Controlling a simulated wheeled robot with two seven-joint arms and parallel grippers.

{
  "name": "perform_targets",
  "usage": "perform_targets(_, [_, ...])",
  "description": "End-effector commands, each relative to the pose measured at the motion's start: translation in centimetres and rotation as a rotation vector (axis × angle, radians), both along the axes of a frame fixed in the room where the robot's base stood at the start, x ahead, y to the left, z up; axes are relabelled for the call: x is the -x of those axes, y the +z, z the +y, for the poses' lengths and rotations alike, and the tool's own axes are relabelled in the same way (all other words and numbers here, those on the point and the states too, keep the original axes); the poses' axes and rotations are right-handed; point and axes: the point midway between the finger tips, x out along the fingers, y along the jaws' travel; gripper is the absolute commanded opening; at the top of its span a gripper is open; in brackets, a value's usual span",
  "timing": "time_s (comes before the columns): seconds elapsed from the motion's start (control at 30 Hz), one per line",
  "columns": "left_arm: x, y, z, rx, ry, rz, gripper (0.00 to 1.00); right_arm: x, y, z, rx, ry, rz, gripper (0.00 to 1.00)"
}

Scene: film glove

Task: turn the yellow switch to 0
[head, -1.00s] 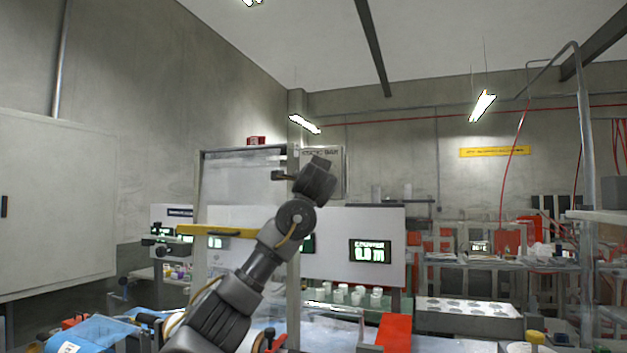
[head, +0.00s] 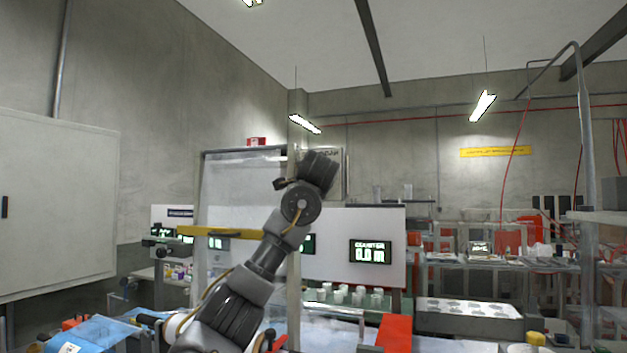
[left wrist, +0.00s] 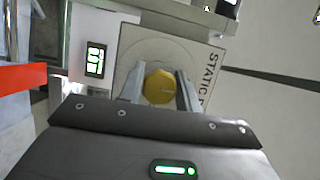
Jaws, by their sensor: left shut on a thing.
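The yellow switch (left wrist: 160,87) is a round knob on a pale panel marked "STATIC" (left wrist: 207,75) in the left wrist view; the rest of the wording is cut off by a finger. My left gripper (left wrist: 161,92) has one finger on each side of the knob and is shut on it. A faint mark shows on the knob's face; the 0 position cannot be read. In the head view, my left wrist (head: 303,202) is raised in front of the panel (head: 336,175), and the knob is hidden behind it. My right gripper is not in view.
A lit green display (left wrist: 95,59) is beside the panel in the wrist view. In the head view, a yellow bar (head: 222,231) lies close to my left arm. A white board with a counter display (head: 370,251) stands to its right, above several white cups (head: 357,296).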

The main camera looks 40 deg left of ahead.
Motion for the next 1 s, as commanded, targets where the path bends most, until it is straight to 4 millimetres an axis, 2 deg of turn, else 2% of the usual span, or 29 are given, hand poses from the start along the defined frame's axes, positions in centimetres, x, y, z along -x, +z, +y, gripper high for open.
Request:
perform_targets(0.23, [0.0,-0.1,0.0,0.002,0.001,-0.001,0.11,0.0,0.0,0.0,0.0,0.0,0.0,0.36])
perform_targets(0.27, [0.0,-0.1,0.0,0.002,0.001,-0.001,0.36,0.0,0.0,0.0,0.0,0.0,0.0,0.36])
perform_targets(0.4, [0.0,0.0,0.0,0.002,0.001,-0.001,0.55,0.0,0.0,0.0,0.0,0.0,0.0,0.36])
perform_targets(0.77, [0.3,-0.1,-0.3,0.0,0.0,-0.001,0.55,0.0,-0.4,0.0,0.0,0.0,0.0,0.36])
perform_targets(1.0, [3.3,-0.4,-3.0,-0.002,-0.002,-0.004,0.55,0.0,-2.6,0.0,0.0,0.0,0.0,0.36])
